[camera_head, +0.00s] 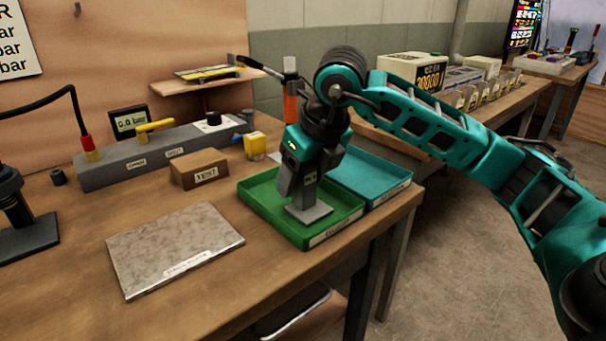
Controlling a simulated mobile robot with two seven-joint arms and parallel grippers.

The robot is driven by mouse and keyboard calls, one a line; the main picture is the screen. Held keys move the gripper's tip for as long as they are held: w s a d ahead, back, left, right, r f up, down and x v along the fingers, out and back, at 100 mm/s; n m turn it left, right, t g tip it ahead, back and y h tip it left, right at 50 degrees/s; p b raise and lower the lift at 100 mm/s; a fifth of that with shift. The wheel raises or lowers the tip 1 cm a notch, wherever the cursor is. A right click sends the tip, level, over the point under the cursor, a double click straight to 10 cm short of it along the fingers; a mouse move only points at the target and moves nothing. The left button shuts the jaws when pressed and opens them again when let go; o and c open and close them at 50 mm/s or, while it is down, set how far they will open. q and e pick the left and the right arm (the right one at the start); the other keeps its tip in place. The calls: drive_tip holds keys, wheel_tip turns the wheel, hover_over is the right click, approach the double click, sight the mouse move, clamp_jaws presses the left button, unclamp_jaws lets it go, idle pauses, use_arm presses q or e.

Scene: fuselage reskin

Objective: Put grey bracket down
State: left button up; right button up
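The grey bracket (309,213) is in the green tray (258,214), low over its floor near the front right. Its flat foot shows below my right gripper (303,190). The gripper points down and appears shut on the bracket's upright part, which the fingers mostly hide. I cannot tell whether the foot touches the tray floor. The green tray carries a label on its front wall that I cannot read. My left gripper is not in view.
A teal tray (386,184) adjoins the green one on the right. A flat grey plate (172,240) lies front left. A brown box (199,168) and a long grey block (118,171) stand behind. Bare wood lies between plate and tray.

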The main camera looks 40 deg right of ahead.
drive_tip(key=shift+r, duration=0.2)
drive_tip(key=p+v, duration=0.2)
drive_tip(key=v, duration=1)
drive_tip(key=shift+p, duration=0.3)
